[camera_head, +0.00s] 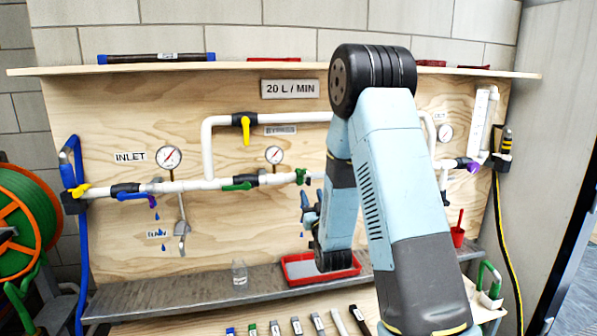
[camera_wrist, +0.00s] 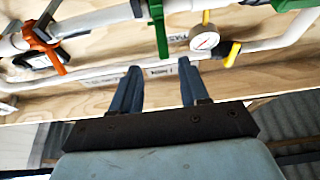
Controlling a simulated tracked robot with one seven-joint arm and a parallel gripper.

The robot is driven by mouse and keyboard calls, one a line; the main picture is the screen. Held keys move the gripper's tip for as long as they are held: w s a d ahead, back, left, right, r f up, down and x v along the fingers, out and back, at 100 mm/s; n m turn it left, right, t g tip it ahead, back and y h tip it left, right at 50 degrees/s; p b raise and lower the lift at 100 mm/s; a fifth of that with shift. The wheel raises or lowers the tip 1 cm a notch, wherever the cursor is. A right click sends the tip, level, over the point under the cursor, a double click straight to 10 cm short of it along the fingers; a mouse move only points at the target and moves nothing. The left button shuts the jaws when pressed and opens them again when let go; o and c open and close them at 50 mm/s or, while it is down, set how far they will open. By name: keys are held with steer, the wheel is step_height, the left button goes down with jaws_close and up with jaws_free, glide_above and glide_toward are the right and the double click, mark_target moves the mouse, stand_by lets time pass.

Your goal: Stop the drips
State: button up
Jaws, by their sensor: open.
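White pipework (camera_head: 215,184) runs across a plywood board. Blue drops (camera_head: 157,217) hang below the blue-handled valve (camera_head: 137,195) near the inlet gauge (camera_head: 169,157). Another drop (camera_head: 301,234) shows left of my gripper, below the small green fitting (camera_head: 301,177). A green-handled valve (camera_head: 237,186) and a yellow-handled bypass valve (camera_head: 246,130) are on the pipes. My gripper (camera_head: 310,208) is open and empty, in front of the board. In the wrist view, its fingers (camera_wrist: 160,85) point towards the pipes, with a green handle (camera_wrist: 157,27), an orange handle (camera_wrist: 42,32) and a gauge (camera_wrist: 204,40) beyond.
A metal ledge (camera_head: 190,291) holds a clear jar (camera_head: 239,272) and a red tray (camera_head: 290,281). Several tools (camera_head: 297,326) lie in front. A red cup (camera_head: 457,237) is at right. A hose reel (camera_head: 20,222) stands at left. My arm hides the middle-right pipes.

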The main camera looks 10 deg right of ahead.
mark_target(303, 173)
steer(key=x, duration=1.3)
steer(key=shift+w+a+r, duration=0.15)
steer(key=shift+w+r, duration=0.05)
steer(key=shift+w, duration=0.05)
jaws_close()
